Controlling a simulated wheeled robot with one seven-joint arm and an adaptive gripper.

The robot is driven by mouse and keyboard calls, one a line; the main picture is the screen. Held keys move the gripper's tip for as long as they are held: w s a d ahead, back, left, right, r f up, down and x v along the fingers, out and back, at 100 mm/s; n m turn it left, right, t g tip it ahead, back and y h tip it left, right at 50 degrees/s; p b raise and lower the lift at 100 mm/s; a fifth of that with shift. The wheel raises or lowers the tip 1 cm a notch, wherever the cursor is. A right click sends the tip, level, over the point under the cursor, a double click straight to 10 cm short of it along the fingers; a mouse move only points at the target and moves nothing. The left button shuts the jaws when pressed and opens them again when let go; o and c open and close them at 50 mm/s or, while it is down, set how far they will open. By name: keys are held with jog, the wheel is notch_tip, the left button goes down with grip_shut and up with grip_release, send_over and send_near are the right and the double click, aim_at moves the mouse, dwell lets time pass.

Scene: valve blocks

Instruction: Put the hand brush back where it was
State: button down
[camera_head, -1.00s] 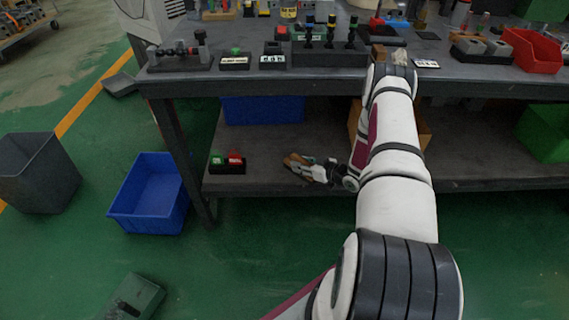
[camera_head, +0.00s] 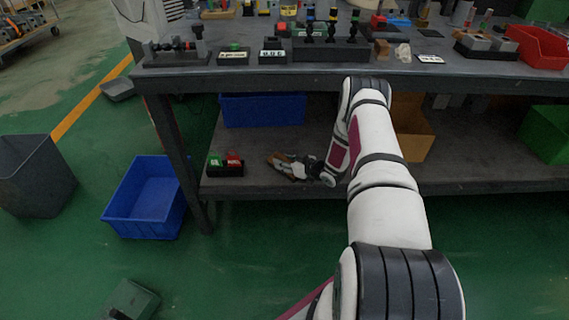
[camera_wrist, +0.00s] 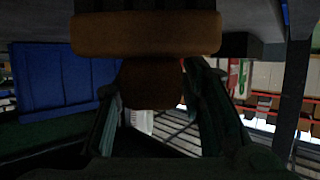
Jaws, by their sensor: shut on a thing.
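The hand brush is a brown, wooden-looking piece (camera_wrist: 147,35) filling the top middle of the wrist view, with a narrower brown part between my fingers. My gripper (camera_wrist: 155,110) is shut on this narrower part. In the head view my gripper (camera_head: 291,167) is low over the lower shelf (camera_head: 270,184), under the tabletop. A small brown bit of the brush (camera_head: 276,159) shows at its left end. I cannot tell whether the brush touches the shelf. Its bristles are not clearly visible.
A dark box with green and red buttons (camera_head: 225,170) stands on the shelf just left of my gripper. A blue bin (camera_head: 262,109) is behind and an orange-brown bin (camera_head: 412,140) is to the right. The tabletop edge (camera_head: 270,82) and table leg (camera_head: 178,160) bound the space.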

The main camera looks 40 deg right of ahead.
jog(key=shift+f, duration=0.1)
jog(key=c, duration=1)
grip_release()
jog(key=shift+c, duration=0.2)
jog(key=shift+s+d+r, duration=0.15)
jog(key=shift+s+r, duration=0.1)
jog(key=shift+r, duration=0.1)
jog(key=p+v, duration=0.3)
jog(key=v, duration=0.8)
jog(key=shift+s+p, duration=0.2)
jog(key=shift+p, duration=0.15)
